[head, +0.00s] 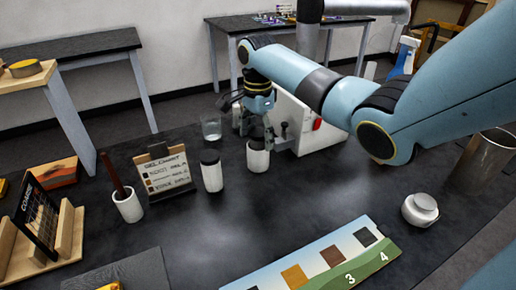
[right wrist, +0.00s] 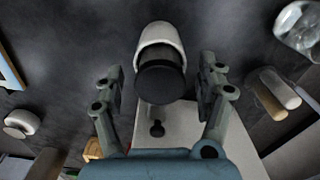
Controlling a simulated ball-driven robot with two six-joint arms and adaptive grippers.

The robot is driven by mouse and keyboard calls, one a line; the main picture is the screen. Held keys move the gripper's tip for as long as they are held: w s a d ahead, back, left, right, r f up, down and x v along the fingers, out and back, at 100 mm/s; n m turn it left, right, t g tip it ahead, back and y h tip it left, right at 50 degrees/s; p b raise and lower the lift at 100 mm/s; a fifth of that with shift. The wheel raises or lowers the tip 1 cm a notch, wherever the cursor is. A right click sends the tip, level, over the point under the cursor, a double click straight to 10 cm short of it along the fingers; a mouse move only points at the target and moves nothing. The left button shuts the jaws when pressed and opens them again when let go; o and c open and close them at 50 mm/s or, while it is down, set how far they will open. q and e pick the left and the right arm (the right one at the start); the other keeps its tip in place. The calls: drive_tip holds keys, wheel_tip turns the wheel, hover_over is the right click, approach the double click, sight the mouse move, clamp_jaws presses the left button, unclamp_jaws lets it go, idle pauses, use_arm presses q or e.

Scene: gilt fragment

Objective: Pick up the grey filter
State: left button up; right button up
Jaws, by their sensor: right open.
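No thing is plainly marked as the grey filter. The thing at my right gripper is a white cylinder with a dark grey top (head: 258,158), upright on the black table. In the right wrist view this cylinder (right wrist: 159,38) shows between and beyond the fingertips, with a gap on both sides. My right gripper (head: 263,130) is open and empty, just above and around its top; it also shows in the right wrist view (right wrist: 161,88). A similar white cylinder with a dark top (head: 212,172) stands to its left. My left gripper is out of view.
A white machine with a red knob (head: 317,124) stands close behind the gripper. A glass (head: 211,128), a lettered card (head: 167,172) and a cup (head: 129,206) are to the left. A numbered strip (head: 345,271) lies in front.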

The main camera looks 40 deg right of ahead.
drive_tip(key=c, duration=1.3)
